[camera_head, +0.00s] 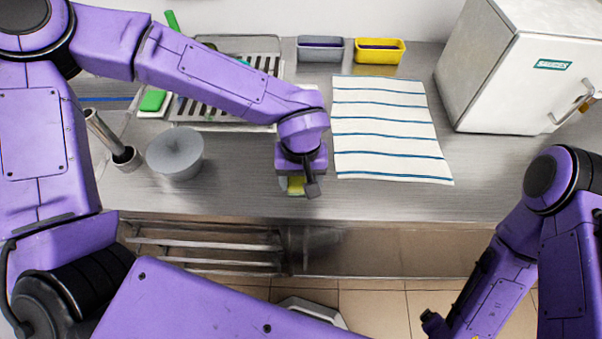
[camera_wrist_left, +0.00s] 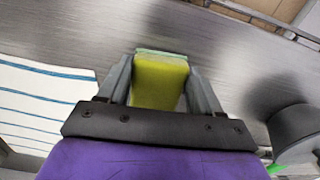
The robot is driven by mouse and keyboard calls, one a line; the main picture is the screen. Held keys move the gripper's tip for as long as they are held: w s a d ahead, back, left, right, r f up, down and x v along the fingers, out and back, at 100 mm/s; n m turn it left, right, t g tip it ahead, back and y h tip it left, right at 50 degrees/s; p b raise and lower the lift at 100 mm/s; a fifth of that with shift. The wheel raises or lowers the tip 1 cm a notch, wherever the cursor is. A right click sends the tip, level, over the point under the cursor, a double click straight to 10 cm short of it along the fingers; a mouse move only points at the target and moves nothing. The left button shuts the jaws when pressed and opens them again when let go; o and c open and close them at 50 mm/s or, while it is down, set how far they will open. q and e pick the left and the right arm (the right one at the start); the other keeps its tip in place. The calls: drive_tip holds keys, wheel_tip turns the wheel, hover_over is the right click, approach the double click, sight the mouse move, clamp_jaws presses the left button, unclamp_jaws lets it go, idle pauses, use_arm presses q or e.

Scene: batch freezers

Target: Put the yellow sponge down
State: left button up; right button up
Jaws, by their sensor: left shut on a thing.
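The yellow sponge (camera_wrist_left: 158,82) with a pale green layer is between the two fingers of my left gripper (camera_wrist_left: 160,85) in the left wrist view. The fingers are shut on it. In the head view the sponge (camera_head: 296,185) shows partly below my left gripper (camera_head: 298,184), over the steel counter (camera_head: 235,195) near its front edge. I cannot tell whether the sponge touches the counter. My right arm is at the lower right, below the counter's front edge, and its fingers are not clearly visible.
A striped cloth (camera_head: 388,130) lies right of the left gripper. A grey round container (camera_head: 175,155) stands left. A dish rack (camera_head: 230,45), a grey bin (camera_head: 320,50) and a yellow bin (camera_head: 379,52) are behind. A white freezer (camera_head: 500,75) stands at the right.

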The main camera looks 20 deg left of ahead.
sight(300, 183)
use_arm(q)
drive_tip(key=shift+f, duration=0.2)
drive_tip(key=o, duration=1)
drive_tip(key=shift+f+b, duration=0.15)
drive_tip(key=shift+b, duration=0.15)
drive_tip(key=shift+f+b, duration=0.2)
drive_tip(key=shift+b, duration=0.45)
drive_tip(key=shift+r, duration=0.7)
wheel_tip(300, 183, up, 10)
drive_tip(key=shift+s+f, duration=0.1)
drive_tip(key=shift+s, duration=0.05)
